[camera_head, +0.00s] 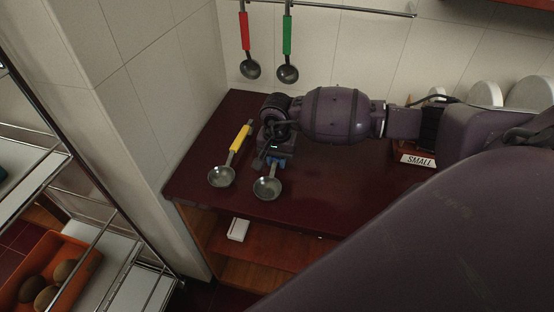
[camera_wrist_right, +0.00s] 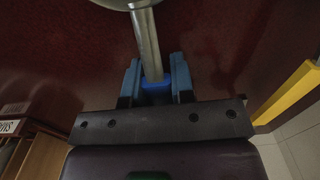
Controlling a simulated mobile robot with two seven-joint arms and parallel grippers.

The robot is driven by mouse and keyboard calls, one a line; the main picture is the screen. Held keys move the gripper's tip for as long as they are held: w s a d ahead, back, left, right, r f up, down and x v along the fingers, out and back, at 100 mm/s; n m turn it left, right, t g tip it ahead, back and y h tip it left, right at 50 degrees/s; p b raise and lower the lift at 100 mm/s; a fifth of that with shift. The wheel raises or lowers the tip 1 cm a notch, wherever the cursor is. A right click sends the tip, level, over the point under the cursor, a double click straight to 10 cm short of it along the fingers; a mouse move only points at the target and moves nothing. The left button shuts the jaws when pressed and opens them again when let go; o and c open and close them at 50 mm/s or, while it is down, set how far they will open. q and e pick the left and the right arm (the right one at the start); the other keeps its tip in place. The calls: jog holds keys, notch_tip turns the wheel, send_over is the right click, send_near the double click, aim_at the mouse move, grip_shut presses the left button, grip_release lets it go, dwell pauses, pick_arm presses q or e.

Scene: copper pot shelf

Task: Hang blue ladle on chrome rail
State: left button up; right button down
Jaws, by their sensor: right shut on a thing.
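The blue ladle (camera_head: 267,188) is on or just above the dark red counter, its metal bowl toward the front edge; I cannot tell whether it touches the counter. My right gripper (camera_head: 275,160) reaches in from the right and is shut on its handle. In the right wrist view the fingers (camera_wrist_right: 157,80) sit on both sides of the ladle's blue part (camera_wrist_right: 156,85), and the metal shank (camera_wrist_right: 147,42) runs away to the bowl. Most of the handle is hidden by the gripper. The chrome rail (camera_head: 350,8) runs along the tiled wall at the top. My left gripper is not in view.
A red ladle (camera_head: 244,35) and a green ladle (camera_head: 287,40) hang from the rail's left part; its right part is free. A yellow ladle (camera_head: 240,138) lies close left of my gripper. A "SMALL" sign (camera_head: 418,160) and white dishes (camera_head: 485,94) are at right.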

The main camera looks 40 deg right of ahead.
notch_tip(320, 180, up, 20)
jog(key=shift+f, duration=0.15)
dwell(1.0)
jog(key=s+a+f+n, duration=0.3)
jog(key=a+f+n, duration=0.4)
jog(key=a+n, duration=0.2)
jog(key=shift+s+a+f+n, duration=0.2)
jog(key=shift+a+n, duration=0.2)
jog(key=shift+a, duration=0.75)
